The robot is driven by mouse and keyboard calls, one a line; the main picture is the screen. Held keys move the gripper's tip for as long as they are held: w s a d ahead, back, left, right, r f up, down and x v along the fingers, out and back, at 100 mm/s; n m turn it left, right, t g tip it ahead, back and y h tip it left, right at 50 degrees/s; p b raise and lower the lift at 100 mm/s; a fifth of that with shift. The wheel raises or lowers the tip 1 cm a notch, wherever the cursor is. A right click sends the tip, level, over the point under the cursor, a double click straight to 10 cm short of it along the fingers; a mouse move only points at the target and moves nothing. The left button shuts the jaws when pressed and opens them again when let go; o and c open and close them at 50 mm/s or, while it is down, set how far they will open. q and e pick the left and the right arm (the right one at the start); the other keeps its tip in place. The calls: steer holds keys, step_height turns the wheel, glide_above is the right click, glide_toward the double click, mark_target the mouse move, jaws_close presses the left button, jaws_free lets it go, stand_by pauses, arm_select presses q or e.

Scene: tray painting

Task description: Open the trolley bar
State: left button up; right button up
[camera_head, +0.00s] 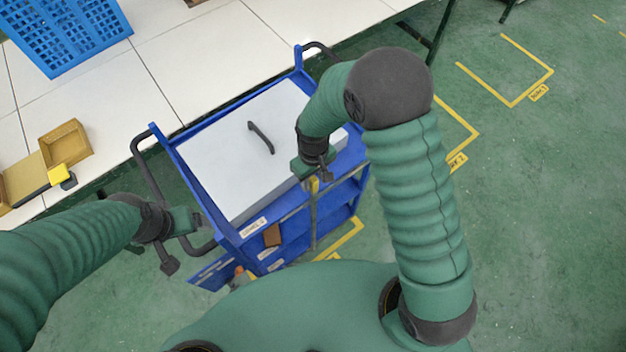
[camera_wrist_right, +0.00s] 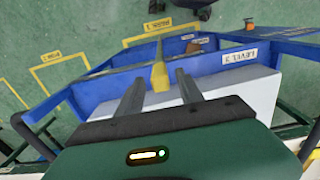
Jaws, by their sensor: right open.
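The blue trolley (camera_head: 228,232) stands beside the white table, with a white lidded box (camera_head: 215,165) on top. The trolley bar (camera_head: 313,215) is a thin grey upright with a yellow top, at the trolley's near side. In the right wrist view, its yellow end (camera_wrist_right: 160,77) lies between the two fingers. My right gripper (camera_head: 318,172) is open around or just above this yellow end; contact cannot be told. My left gripper (camera_head: 180,240) is beside the trolley's left black handle (camera_head: 145,172); whether its fingers are apart is unclear.
A white tiled table (camera_head: 165,60) runs behind the trolley, with a blue crate (camera_head: 70,35) and small tan boxes (camera_head: 65,145). A brown block (camera_head: 272,235) and an orange-topped item (camera_head: 240,275) sit low on the trolley. Green floor with yellow markings is clear at right.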

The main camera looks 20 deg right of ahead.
steer(key=shift+s+f, duration=0.2)
steer(key=shift+f, duration=1.35)
steer(key=shift+c, duration=0.2)
steer(key=shift+w, duration=0.1)
jaws_close()
